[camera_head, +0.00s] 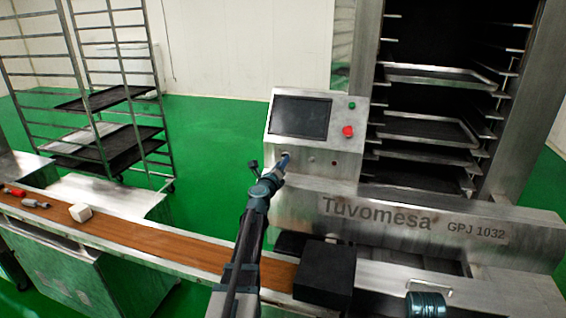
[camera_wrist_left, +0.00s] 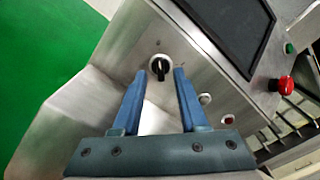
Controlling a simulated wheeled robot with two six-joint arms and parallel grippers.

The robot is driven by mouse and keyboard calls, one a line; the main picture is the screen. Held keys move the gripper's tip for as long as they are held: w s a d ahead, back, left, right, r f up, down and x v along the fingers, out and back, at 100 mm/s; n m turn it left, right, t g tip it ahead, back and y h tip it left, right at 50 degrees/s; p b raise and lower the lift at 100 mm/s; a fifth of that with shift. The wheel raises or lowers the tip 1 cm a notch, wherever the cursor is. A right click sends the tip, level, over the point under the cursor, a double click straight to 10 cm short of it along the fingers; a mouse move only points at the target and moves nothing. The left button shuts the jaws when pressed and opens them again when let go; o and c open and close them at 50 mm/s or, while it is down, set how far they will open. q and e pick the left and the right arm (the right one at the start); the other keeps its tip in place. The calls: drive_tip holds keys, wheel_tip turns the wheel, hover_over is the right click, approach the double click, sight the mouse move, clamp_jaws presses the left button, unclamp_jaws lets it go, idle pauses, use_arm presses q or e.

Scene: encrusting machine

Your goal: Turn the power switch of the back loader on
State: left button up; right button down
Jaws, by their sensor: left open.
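The back loader's control panel (camera_head: 318,122) is a sloped metal box with a dark screen (camera_head: 300,117). Its power switch (camera_wrist_left: 159,67) is a black rotary knob on a pale round base, below the screen. In the left wrist view the knob stands just beyond and between my left gripper's (camera_wrist_left: 158,76) two blue fingertips. The fingers are open and hold nothing; I cannot tell whether either touches the knob. In the head view my left gripper (camera_head: 284,159) reaches the panel's lower left and largely hides the knob. My right gripper is not clearly visible.
A red button (camera_wrist_left: 280,84) and a green button (camera_wrist_left: 290,48) sit right of the screen. A tray rack (camera_head: 430,75) stands right of the panel. A black box (camera_head: 325,270) and brown conveyor (camera_head: 130,238) are in front. A wheeled rack (camera_head: 112,60) stands back left.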

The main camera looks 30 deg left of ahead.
use_arm(q)
drive_tip(key=shift+x, duration=1)
clamp_jaws()
